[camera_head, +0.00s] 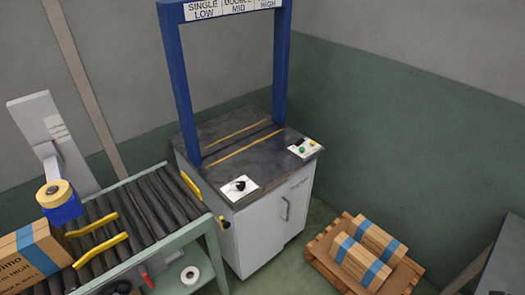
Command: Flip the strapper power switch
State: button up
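The strapper (262,225) is a grey-white cabinet with a dark top and a tall blue arch (180,90). A white plate with a black knob (240,186) lies on the front left of its top. A small panel with green and yellow buttons (303,147) is on the top's right side. My gripper is not in view.
A roller conveyor (137,222) with yellow guide rails and a strapped carton (32,257) meets the strapper's left side. A wooden pallet (330,258) with strapped cartons (367,252) stands on the right floor. A grey panel (505,260) cuts into the lower right corner.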

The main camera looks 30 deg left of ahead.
aim_at(300, 142)
jog(key=u, duration=1)
jog(key=i+j, duration=0.2)
jog(key=i, duration=0.25)
jog(key=i+j+z, duration=0.1)
jog(key=i, duration=0.3)
